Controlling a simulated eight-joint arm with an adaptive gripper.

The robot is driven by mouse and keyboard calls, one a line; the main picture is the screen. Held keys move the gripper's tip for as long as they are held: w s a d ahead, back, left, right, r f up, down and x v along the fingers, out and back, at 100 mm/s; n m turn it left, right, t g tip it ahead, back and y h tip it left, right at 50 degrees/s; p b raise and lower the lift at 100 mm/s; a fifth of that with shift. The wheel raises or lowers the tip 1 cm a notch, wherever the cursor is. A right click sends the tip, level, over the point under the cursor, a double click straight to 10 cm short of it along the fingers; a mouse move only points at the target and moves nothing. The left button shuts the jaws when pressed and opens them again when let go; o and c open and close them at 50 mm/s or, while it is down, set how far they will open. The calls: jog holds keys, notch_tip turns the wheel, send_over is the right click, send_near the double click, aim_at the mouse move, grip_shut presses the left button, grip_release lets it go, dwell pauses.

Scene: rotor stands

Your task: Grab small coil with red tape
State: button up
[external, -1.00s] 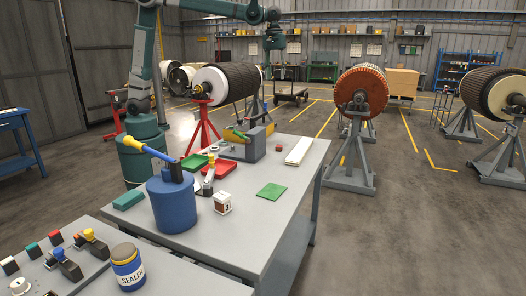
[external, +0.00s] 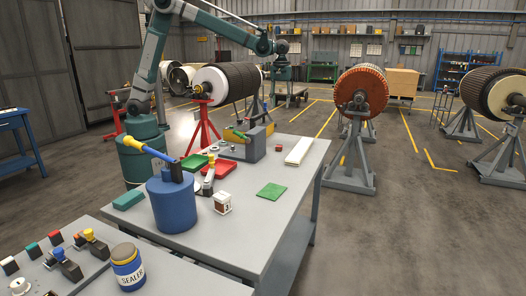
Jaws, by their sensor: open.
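A small red item (external: 278,149) lies on the grey workbench (external: 262,222), left of a white slab. It may be the small coil with red tape, but it is too small here to make out a coil or tape. My gripper (external: 282,77) hangs from the end of my green arm, above and beyond the bench in the picture. It is open, and nothing shows between its fingers. It is well apart from the red item.
A white slab (external: 298,150) lies right of the red item, and a grey block-shaped device (external: 247,143) stands to its left. Red (external: 219,167) and green (external: 194,161) trays, a green mat (external: 271,191) and a blue canister (external: 172,207) are also there. Rotors on stands surround the bench.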

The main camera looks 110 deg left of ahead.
send_over(279, 146)
jog(key=f, duration=1.7)
jog(key=shift+a+f, duration=0.2)
jog(key=shift+f, duration=0.15)
jog(key=shift+f, duration=1.25)
jog(key=shift+f, duration=0.15)
jog(key=shift+d+f, duration=0.15)
jog(key=shift+f, duration=1.1)
jog(key=shift+d+f, duration=0.1)
jog(key=shift+f, duration=1.1)
jog(key=shift+c, duration=0.2)
jog(key=c, duration=1)
